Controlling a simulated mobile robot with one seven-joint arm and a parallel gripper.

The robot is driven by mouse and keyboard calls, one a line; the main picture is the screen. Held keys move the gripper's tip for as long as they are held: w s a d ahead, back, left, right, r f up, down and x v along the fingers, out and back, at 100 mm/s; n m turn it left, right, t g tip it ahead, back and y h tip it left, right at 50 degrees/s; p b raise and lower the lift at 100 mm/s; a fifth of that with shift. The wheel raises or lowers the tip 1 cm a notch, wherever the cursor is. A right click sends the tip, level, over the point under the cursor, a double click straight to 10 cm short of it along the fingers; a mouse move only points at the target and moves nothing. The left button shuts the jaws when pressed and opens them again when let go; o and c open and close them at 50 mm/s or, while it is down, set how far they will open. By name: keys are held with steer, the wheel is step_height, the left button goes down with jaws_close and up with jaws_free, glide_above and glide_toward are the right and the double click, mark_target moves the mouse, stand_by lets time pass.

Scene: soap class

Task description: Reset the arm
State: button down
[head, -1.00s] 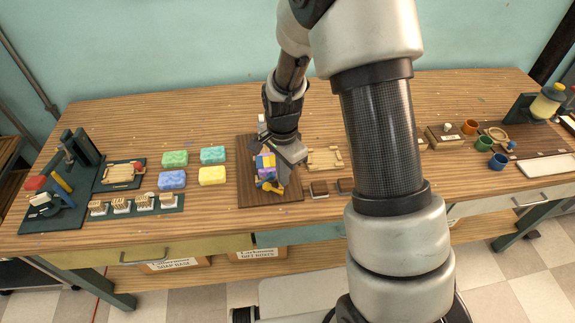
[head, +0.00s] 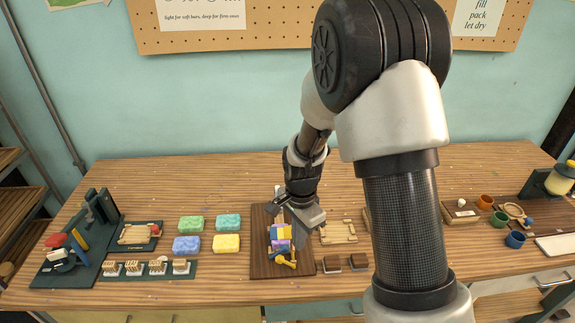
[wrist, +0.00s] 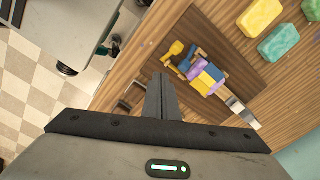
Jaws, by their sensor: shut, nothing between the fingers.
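My gripper (wrist: 161,98) is shut and empty in the wrist view, its fingers pressed together. In the head view my gripper (head: 288,214) is above the dark wooden board (head: 262,262), close to a small pile of coloured blocks (head: 281,240). The pile has purple, yellow, blue and orange pieces and also shows in the wrist view (wrist: 204,76), on the brown board (wrist: 240,72). The fingers look apart from the pile in the wrist view. My arm hides part of the table to the right.
Green, teal, blue and yellow soap bars (head: 227,243) lie left of the board. A dark green stand (head: 75,255) is at the far left. A wooden frame (head: 338,232) and two small brown blocks (head: 332,263) lie right of the board. Coloured cups (head: 498,220) stand farther right.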

steer(key=s+d+r+n+t, duration=0.2)
steer(key=s+r+n, duration=0.25)
steer(key=r, duration=0.75)
steer(key=s+d+r+n+t, duration=0.25)
steer(key=s+r, duration=0.25)
steer(key=r, duration=0.7)
steer(key=s+d+r+n+t+p, duration=0.1)
steer(key=s+d+r+n, duration=0.1)
steer(key=s+r+n, duration=0.3)
steer(key=s, duration=0.4)
